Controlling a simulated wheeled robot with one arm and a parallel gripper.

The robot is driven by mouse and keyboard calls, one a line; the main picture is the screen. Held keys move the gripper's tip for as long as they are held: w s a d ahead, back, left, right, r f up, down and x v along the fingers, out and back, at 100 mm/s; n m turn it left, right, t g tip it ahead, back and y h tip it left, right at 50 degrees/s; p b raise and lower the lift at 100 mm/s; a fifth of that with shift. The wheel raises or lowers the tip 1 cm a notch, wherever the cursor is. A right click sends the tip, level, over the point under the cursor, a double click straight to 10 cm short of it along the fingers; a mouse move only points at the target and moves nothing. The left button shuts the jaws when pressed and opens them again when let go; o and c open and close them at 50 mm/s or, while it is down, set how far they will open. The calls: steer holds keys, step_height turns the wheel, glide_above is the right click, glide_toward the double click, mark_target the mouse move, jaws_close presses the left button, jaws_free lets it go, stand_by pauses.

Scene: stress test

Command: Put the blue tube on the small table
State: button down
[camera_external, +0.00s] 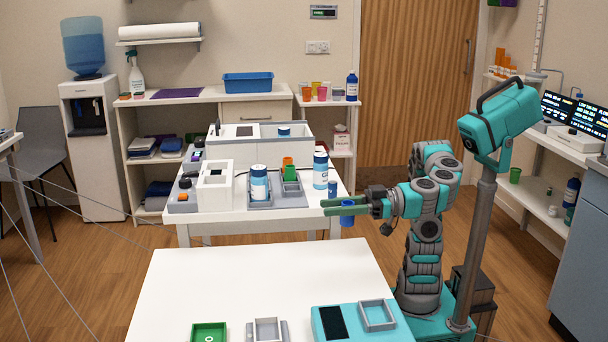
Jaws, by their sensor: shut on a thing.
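My gripper (342,206) is at the right of the treadmill-like equipment table, out past its right front corner, with green fingers pointing left. It is shut on the blue tube (347,219), which hangs upright in the air between and below the fingers. The fingers hide part of the tube.
A white table (250,271) in front bears a green tray (209,333), a grey tray (267,331) and a teal device (345,325). The middle table holds white devices and blue-labelled bottles (259,183). Much of the front table is clear.

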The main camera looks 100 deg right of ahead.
steer(key=shift+d, duration=0.4)
step_height(320, 180, down, 8)
steer(key=shift+f+b, duration=0.1)
steer(key=shift+b, duration=1.1)
steer(key=shift+f+p, duration=0.15)
steer(key=shift+p, duration=0.35)
steer(key=shift+f, duration=0.6)
steer(key=shift+f, duration=0.1)
steer(key=c, duration=0.5)
jaws_free()
steer(key=shift+f+b, duration=0.35)
steer(key=shift+b, duration=0.8)
